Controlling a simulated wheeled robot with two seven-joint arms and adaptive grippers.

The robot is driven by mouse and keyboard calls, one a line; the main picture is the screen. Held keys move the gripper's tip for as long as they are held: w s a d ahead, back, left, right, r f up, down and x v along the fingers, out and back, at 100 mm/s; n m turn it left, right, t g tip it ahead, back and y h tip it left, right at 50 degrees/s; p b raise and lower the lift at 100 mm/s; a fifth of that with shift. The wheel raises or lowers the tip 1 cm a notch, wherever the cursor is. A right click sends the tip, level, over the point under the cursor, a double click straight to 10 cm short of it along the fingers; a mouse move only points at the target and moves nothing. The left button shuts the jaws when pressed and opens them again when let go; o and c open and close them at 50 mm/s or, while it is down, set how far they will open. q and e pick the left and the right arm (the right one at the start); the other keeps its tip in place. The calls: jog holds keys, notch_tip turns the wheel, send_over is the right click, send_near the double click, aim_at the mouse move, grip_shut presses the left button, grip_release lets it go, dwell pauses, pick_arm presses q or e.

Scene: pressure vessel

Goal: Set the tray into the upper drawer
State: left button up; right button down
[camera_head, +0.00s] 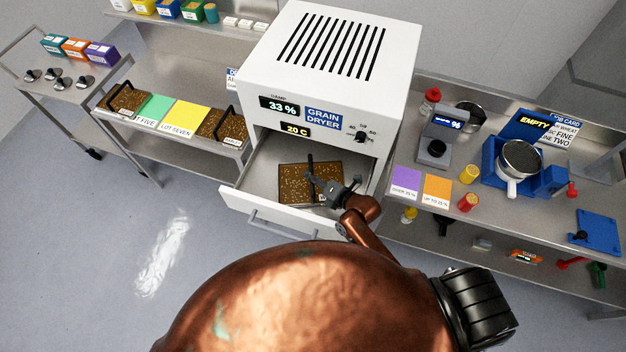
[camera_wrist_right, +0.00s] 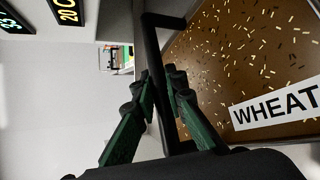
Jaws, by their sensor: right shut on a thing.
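A tray of brown grain (camera_head: 298,184) with a black upright handle is inside the open upper drawer (camera_head: 235,201) of the white grain dryer (camera_head: 330,48). My right gripper (camera_head: 322,186) is over the tray, shut on its handle. In the right wrist view the gripper (camera_wrist_right: 168,95) has its fingers on either side of the black handle (camera_wrist_right: 152,50), and the tray (camera_wrist_right: 250,60) carries a label reading WHEAT. I cannot tell whether the tray touches the drawer floor. My left gripper is not in view.
The dryer reads 33 % and 20 C. A shelf at left holds more grain trays (camera_head: 222,126) and green and yellow cards. The bench at right (camera_head: 400,215) holds a scale (camera_head: 437,140), a pan (camera_head: 518,158) and small bottles. My copper body fills the front.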

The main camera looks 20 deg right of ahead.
jog(key=shift+r, duration=0.1)
jog(key=c, duration=2.4)
grip_release()
jog(key=shift+f, duration=0.3)
jog(key=o, duration=0.4)
jog(key=shift+o, duration=0.2)
jog(key=shift+r, duration=0.25)
jog(key=b+v, duration=0.2)
jog(key=v, duration=1)
jog(key=shift+f, duration=0.1)
